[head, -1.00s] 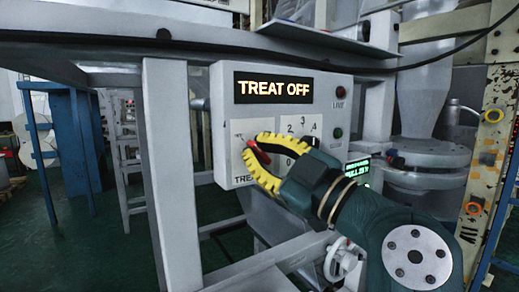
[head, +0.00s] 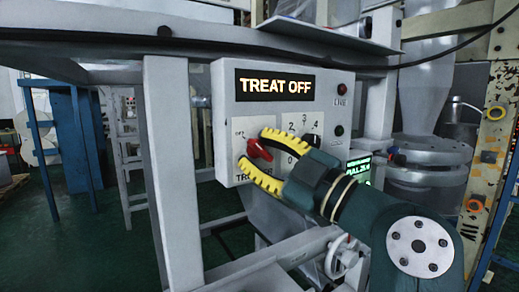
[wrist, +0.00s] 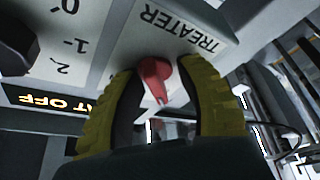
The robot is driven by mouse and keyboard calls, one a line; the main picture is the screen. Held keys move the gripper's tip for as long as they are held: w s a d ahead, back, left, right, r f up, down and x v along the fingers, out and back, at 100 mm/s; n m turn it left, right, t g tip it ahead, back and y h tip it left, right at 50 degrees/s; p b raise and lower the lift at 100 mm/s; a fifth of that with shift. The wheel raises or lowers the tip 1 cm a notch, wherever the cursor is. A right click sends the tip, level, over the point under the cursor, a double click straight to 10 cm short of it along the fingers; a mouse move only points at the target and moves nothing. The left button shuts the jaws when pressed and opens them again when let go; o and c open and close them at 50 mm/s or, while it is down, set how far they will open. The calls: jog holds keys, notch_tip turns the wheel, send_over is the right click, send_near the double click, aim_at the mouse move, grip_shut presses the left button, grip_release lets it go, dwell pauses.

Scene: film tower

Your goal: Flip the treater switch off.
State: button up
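The treater switch is a red lever knob (head: 259,150) on the left of the grey control box (head: 226,120). In the wrist view the red knob (wrist: 154,78) shows between my yellow fingers, with a gap on both sides. The display (head: 276,86) on the box reads "TREAT OFF". The knob points up and left in the head view, towards the small "OFF" mark. My gripper (head: 252,153) is open around the knob, its yellow ridged fingers above and below it. Contact with the panel cannot be told.
A black numbered dial (head: 314,140) sits right of the switch, close to my gripper. Red (head: 342,89) and dark (head: 339,130) lamps are on the box's right side. A grey post (head: 170,170) stands left of the box. A small green-lit screen (head: 358,166) is at lower right.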

jog(key=shift+s+r, duration=0.15)
jog(key=shift+r, duration=0.05)
jog(key=v, duration=1.2)
